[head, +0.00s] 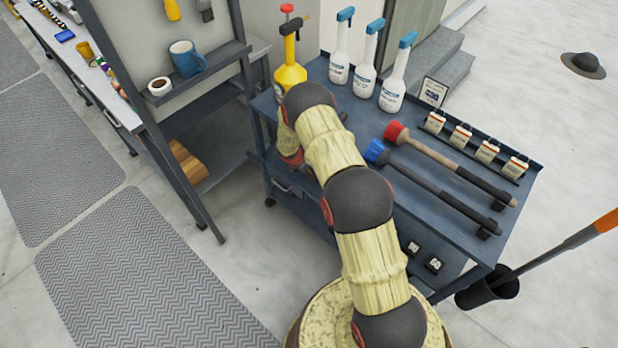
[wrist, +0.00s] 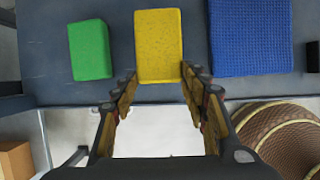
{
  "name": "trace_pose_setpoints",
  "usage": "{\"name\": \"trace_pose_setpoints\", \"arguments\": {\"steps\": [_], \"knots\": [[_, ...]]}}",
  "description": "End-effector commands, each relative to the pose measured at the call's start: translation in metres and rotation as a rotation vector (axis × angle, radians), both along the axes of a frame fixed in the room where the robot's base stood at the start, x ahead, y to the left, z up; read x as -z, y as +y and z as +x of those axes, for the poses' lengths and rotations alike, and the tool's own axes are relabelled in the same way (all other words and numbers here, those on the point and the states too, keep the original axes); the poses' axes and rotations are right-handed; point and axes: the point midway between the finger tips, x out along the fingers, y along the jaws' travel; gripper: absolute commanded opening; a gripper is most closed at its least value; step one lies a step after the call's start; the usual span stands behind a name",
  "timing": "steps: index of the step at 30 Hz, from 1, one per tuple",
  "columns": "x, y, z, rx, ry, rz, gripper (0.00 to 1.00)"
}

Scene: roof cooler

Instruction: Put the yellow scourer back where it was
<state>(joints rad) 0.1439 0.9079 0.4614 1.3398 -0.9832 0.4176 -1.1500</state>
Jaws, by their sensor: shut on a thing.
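The yellow scourer (wrist: 158,46) is a flat rectangular block in the wrist view, at the top middle. My gripper (wrist: 158,78) has its two fingertips on either side of the scourer's near end and is shut on it. The scourer is over a dark blue-grey shelf (wrist: 50,60); whether it touches the shelf I cannot tell. A green block (wrist: 90,50) lies to its left and a blue textured cloth (wrist: 250,38) to its right, both apart from it. In the head view my arm hides the gripper and the scourer.
The blue cart (head: 440,215) carries white spray bottles (head: 364,62), a yellow pump bottle (head: 289,75), two long-handled brushes (head: 450,160) and small tagged packs (head: 487,150). A workbench frame (head: 200,75) with a blue mug (head: 187,58) stands left. The shelf's near edge is close to my gripper.

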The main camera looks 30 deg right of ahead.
Motion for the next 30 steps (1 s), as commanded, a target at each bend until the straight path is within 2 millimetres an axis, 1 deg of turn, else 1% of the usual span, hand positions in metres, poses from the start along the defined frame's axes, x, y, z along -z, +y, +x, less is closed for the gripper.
{"name": "trace_pose_setpoints", "arguments": {"steps": [2, 5, 8, 12, 13, 20, 24, 25, 30], "knots": [[0.001, -0.006, 0.002, 0.001, 0.000, 0.000, 0.17], [0.003, -0.008, 0.003, -0.001, 0.000, 0.000, 0.17], [0.014, -0.008, 0.003, -0.001, 0.000, 0.000, 0.17], [0.034, -0.008, 0.003, 0.000, 0.000, 0.001, 0.17], [0.036, -0.008, 0.003, 0.000, 0.000, 0.000, 0.17], [0.035, -0.008, 0.003, 0.000, -0.001, 0.000, 0.17], [0.038, -0.008, 0.003, 0.000, 0.000, 0.000, 0.17], [0.038, -0.008, 0.003, 0.000, 0.000, 0.000, 0.45], [0.037, -0.008, 0.003, 0.000, 0.000, 0.000, 0.55]]}}
